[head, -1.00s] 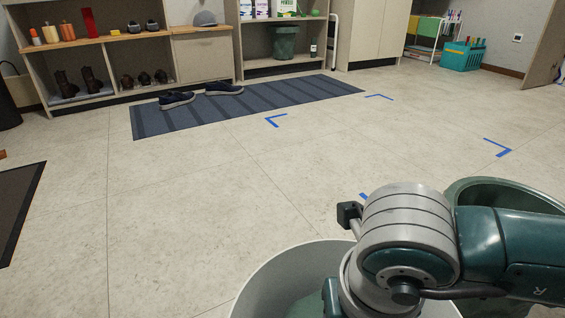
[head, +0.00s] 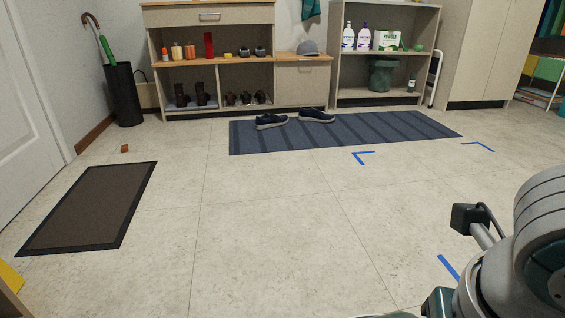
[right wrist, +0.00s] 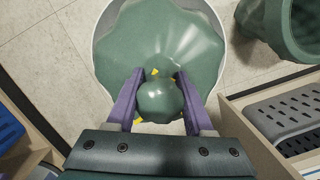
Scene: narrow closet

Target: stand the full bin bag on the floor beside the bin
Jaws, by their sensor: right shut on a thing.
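The full bin bag (right wrist: 158,40) is dark green with yellow ties, and shows in the right wrist view. My right gripper (right wrist: 158,82), with purple fingers, is shut on its gathered neck. A pale round bin (right wrist: 99,62) surrounds the bag in that view; how far the bag is above or in it I cannot tell. In the head view only part of my right arm shows at the lower right; its gripper, the bag and the pale bin are out of sight. My left gripper shows in neither view.
Blue tape corner marks (head: 362,156) lie on open tiled floor. A green container (right wrist: 262,32) stands beside the pale bin, near a shelf with grey baskets (right wrist: 295,120). A brown mat (head: 88,207), striped rug (head: 340,133) and shoes (head: 271,121) lie on the floor.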

